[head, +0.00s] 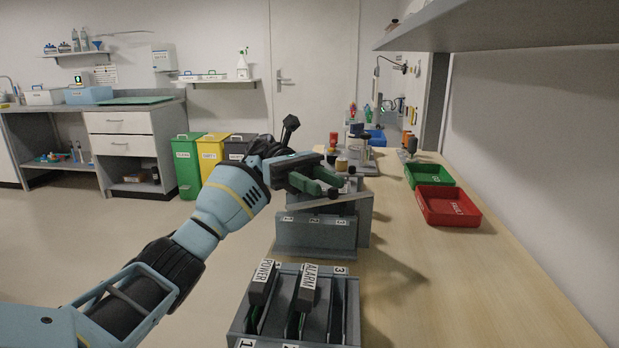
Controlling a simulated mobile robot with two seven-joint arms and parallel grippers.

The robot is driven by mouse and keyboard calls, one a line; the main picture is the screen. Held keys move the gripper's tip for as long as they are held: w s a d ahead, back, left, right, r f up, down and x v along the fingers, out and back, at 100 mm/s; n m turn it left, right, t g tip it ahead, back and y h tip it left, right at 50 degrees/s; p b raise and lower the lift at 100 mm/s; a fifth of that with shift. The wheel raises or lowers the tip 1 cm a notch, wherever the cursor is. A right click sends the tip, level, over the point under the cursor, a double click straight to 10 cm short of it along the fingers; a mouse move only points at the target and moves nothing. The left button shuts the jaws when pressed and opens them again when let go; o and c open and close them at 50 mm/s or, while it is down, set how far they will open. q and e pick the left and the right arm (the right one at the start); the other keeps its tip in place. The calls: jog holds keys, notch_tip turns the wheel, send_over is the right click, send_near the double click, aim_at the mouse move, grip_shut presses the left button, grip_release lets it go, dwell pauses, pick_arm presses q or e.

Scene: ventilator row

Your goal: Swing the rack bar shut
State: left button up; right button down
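A grey rack (316,236) with small labels on its front stands on the bench, beyond a nearer rack. A flat grey bar (345,203) lies slantwise across its top, its right end farther back; I cannot tell how it is latched. A small black knob (333,193) shows at the bar. My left gripper (318,181) is above the bar, its two green fingers apart. The knob is close to the fingertips, but I cannot tell whether they touch it. The gripper hides part of the rack's top. My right gripper is not in view.
The nearer rack (237,331) holds modules marked POWER (263,283) and ALARM (308,288); its slot 3 looks empty. A red tray (447,206) and a green tray (429,176) lie at the right. Jars stand behind the far rack. A shelf (500,28) overhangs. The bench's right front is clear.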

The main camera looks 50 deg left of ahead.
pick_arm(q)
jog(key=shift+w+a+b, duration=0.15)
jog(key=shift+a+b, duration=0.25)
jog(key=shift+a, duration=1.8)
